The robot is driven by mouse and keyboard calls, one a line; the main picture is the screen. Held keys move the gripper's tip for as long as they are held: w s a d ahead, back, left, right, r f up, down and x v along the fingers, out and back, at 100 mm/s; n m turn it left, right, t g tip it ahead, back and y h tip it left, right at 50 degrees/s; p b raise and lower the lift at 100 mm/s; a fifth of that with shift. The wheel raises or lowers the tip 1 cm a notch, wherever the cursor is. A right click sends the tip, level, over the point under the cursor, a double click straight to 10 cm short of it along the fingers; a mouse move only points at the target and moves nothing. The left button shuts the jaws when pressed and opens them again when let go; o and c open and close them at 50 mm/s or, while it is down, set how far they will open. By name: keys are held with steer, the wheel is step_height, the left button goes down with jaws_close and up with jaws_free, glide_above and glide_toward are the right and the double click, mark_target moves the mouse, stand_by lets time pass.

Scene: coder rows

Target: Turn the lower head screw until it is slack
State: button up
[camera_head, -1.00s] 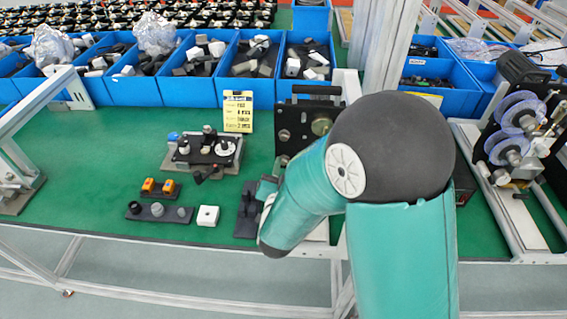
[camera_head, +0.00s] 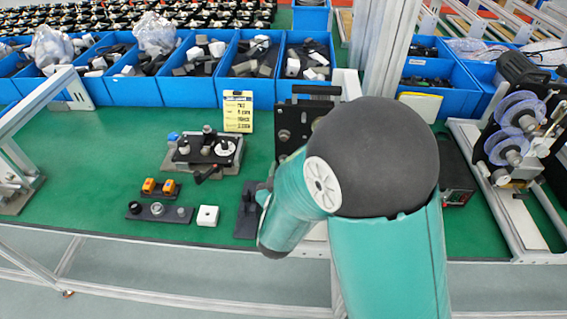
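A black upright machine plate (camera_head: 284,127) stands on the green bench behind my arm, left of the metal post. My teal arm and its large dark joint hide its lower and right parts. I cannot make out the lower head screw; it may be behind my arm. My forearm reaches down and left beside a small dark stand (camera_head: 247,213). The fingers of my gripper do not show clearly, so neither their opening nor any contact can be seen.
A black box (camera_head: 455,175) and a reel machine (camera_head: 515,130) stand right. Blue bins (camera_head: 188,90) line the back.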

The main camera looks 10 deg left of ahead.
steer(key=m, duration=0.9)
steer(key=shift+m, duration=0.4)
